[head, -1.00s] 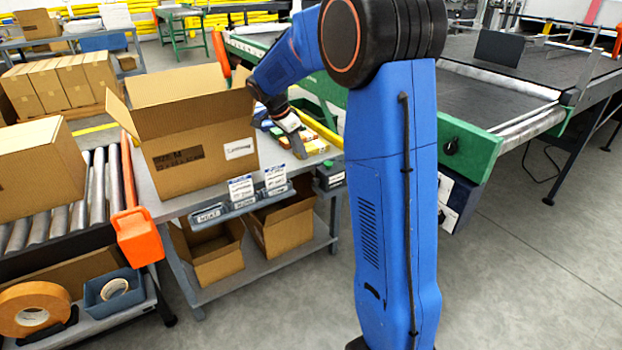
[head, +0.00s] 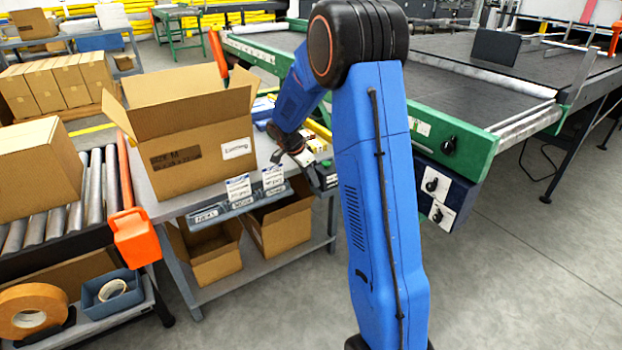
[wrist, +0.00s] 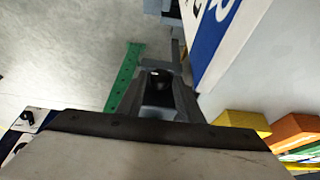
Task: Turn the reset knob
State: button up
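Two black knobs on white plates, an upper one (head: 431,185) and a lower one (head: 437,214), sit on a dark blue panel below the green machine side in the head view. Another black knob (head: 448,145) is on the green side itself. The labels are too small to read, so I cannot tell which is the reset knob. A black knob on a white plate (wrist: 27,116) also shows at the left edge of the wrist view. My gripper (head: 288,152) is over the bench, left of the panel and apart from the knobs.
An open cardboard box (head: 200,160) stands on the grey bench beside my gripper, with small cartons and label bins near it. The green-sided conveyor (head: 380,85) lies behind my arm. The floor (head: 520,270) at right is clear.

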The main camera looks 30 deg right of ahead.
jog(key=shift+d+f, duration=0.1)
jog(key=shift+f, duration=0.05)
jog(key=c, duration=0.7)
jog(key=shift+w+g, duration=0.2)
jog(key=shift+g, duration=0.5)
jog(key=shift+c, duration=0.2)
jog(key=o, duration=0.7)
jog(key=shift+o, duration=0.2)
jog(key=v, duration=0.7)
jog(key=shift+r, duration=0.2)
